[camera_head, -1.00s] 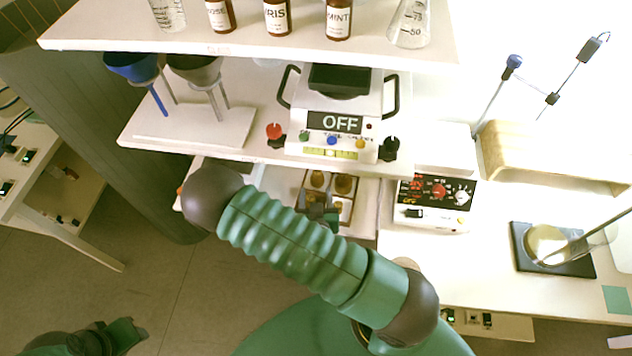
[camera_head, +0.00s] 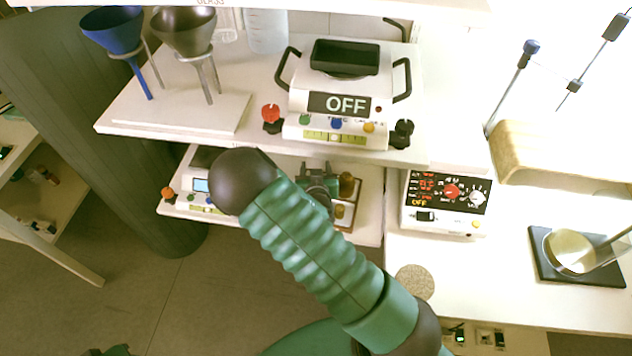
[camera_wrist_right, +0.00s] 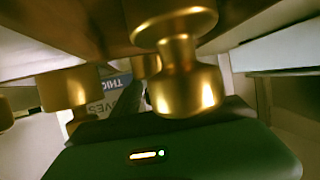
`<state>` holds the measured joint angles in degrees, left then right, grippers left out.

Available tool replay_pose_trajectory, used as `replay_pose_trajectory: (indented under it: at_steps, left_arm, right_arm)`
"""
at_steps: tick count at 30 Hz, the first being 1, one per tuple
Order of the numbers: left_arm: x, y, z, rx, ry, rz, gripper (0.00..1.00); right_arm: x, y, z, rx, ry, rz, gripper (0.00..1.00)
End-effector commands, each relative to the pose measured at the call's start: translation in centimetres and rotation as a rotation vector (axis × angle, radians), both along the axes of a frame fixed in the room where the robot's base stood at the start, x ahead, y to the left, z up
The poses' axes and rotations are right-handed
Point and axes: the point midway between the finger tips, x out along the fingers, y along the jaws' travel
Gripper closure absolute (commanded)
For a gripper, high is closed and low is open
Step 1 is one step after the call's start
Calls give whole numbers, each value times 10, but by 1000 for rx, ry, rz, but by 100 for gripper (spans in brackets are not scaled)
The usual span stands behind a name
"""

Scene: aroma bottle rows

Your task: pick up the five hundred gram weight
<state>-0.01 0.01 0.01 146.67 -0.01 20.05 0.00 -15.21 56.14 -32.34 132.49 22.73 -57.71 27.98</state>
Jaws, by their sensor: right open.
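Brass weights (camera_head: 347,186) sit in a wooden box on the lower shelf, partly hidden by my right arm and gripper. In the right wrist view a large knobbed brass weight (camera_wrist_right: 182,78) stands close in front of the gripper body, with other brass weights (camera_wrist_right: 66,88) around it. I cannot read which is the five hundred gram one. My right gripper (camera_head: 320,186) is open at the box; a dark finger shows beside the large weight, and whether it touches is unclear. My left gripper is out of view; only a bit of green arm shows at the bottom edge.
A small scale (camera_head: 200,186) stands left of my forearm. A control box (camera_head: 445,203) and a bench (camera_head: 470,265) are on the right.

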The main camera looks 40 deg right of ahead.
Motion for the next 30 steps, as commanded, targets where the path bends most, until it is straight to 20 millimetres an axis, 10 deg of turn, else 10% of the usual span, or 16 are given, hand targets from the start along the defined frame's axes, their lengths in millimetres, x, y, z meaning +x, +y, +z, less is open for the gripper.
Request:
replay_pose_trajectory:
  at_steps: [6, 18, 30]
  left_arm:
    - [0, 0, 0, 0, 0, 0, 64]
    - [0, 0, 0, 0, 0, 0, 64]
    - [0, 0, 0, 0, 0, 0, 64]
  right_arm:
    - [1, -1, 0, 1, 0, 0, 50]
    - [1, -1, -1, 1, 0, 0, 100]
    - [0, -1, -1, 1, 0, 0, 100]
